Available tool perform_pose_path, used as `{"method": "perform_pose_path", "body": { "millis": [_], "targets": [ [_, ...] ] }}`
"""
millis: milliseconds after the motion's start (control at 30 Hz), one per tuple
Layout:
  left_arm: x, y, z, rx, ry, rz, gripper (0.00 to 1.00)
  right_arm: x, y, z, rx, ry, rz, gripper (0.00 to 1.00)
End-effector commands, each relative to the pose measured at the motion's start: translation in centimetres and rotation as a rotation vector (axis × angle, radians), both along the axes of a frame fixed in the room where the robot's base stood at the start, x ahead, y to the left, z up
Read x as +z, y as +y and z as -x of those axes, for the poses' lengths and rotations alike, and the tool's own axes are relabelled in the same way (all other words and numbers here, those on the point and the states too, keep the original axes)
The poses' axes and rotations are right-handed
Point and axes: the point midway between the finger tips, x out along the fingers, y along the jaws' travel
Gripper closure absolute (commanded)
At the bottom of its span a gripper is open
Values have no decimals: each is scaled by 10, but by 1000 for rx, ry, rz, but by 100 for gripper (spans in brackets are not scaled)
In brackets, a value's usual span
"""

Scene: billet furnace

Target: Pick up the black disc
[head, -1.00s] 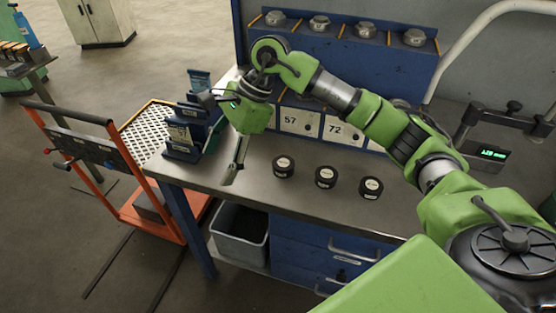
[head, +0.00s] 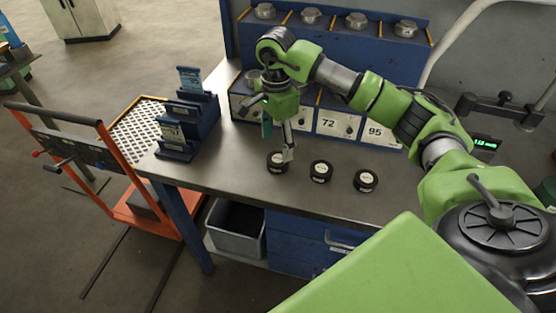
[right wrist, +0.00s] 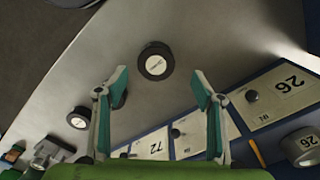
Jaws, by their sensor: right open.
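Three black discs with pale round labels stand in a row on the steel bench top: the left one (head: 277,162), the middle one (head: 321,171) and the right one (head: 365,180). My right gripper (head: 278,143) points down over the left disc, its fingers apart and empty; one finger covers part of that disc. In the right wrist view, one black disc (right wrist: 155,62) shows between and beyond the open fingertips. Another disc (right wrist: 79,118) lies to the lower left, and a third is partly hidden behind the left finger. My left gripper is not in view.
Numbered boxes (head: 340,124) and a blue rack (head: 340,45) with metal pieces stand behind the discs. A blue stepped holder (head: 190,125) and a perforated tray (head: 138,132) are at left. The bench front (head: 235,175) is clear.

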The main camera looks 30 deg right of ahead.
Motion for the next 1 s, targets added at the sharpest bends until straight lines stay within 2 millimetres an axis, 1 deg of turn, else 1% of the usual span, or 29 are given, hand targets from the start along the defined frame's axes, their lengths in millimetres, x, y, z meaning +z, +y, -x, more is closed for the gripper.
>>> {"method": "perform_pose_path", "body": {
  "millis": [167, 300, 400, 533, 700, 733, 767, 800, 867, 900, 967, 1000],
  "targets": [
    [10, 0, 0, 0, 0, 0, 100, -14, 0, 5, 0, 5, -1, 38],
    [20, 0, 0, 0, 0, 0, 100, -33, 0, 8, 0, 5, -1, 38],
    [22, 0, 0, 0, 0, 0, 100, -46, 0, 7, 0, 4, -2, 38],
    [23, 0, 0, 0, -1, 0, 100, -53, 0, 6, 0, 0, -1, 38],
    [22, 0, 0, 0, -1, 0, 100, -53, 0, 6, 0, -1, -1, 38],
    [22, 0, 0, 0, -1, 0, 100, -53, 0, 6, 0, -1, -1, 41],
    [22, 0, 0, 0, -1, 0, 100, -53, 0, 6, 0, 0, -1, 48],
    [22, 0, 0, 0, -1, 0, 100, -53, 0, 6, 0, 0, -1, 59],
    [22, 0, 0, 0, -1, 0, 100, -53, 0, 6, 0, 0, -1, 74],
    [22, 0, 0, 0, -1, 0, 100, -53, 0, 6, 0, 0, -1, 85],
    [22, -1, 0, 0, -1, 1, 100, -53, 0, 6, 0, 0, -1, 100],
    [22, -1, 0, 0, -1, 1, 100, -51, 0, 5, 0, -4, -2, 100]
  ]
}}
